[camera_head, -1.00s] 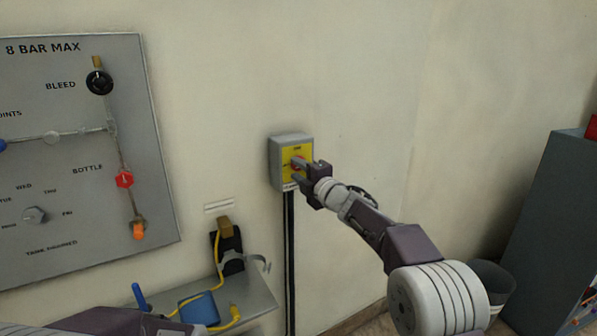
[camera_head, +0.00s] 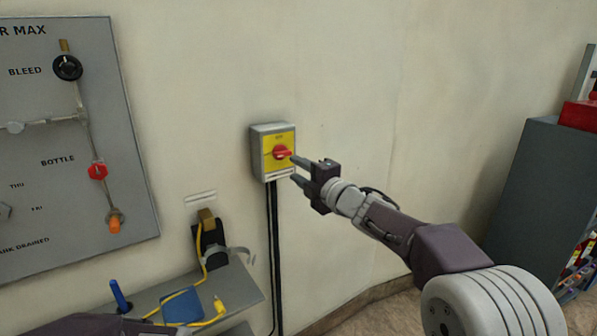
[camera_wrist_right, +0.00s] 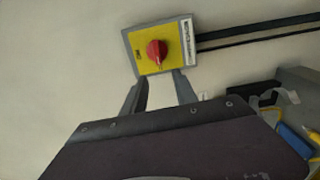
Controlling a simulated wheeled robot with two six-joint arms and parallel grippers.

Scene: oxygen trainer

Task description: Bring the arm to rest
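My right gripper (camera_head: 299,170) is open and empty in the head view, just right of the switch box (camera_head: 260,154) on the wall. The box has a yellow plate and a red rotary knob (camera_head: 282,153), whose handle lies roughly sideways. In the right wrist view the red knob (camera_wrist_right: 157,52) shows beyond the two spread fingers (camera_wrist_right: 160,95), with a gap between fingers and knob. Part of my left arm (camera_head: 85,325) shows at the lower left edge; its gripper is out of the picture.
A grey panel (camera_head: 60,150) with a black bleed knob (camera_head: 68,67) and a red bottle knob (camera_head: 97,171) hangs at left. Below is a shelf (camera_head: 243,291) with a blue item (camera_head: 182,306) and yellow cable. A grey cabinet (camera_head: 535,190) stands at right. Wall between box and cabinet is clear.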

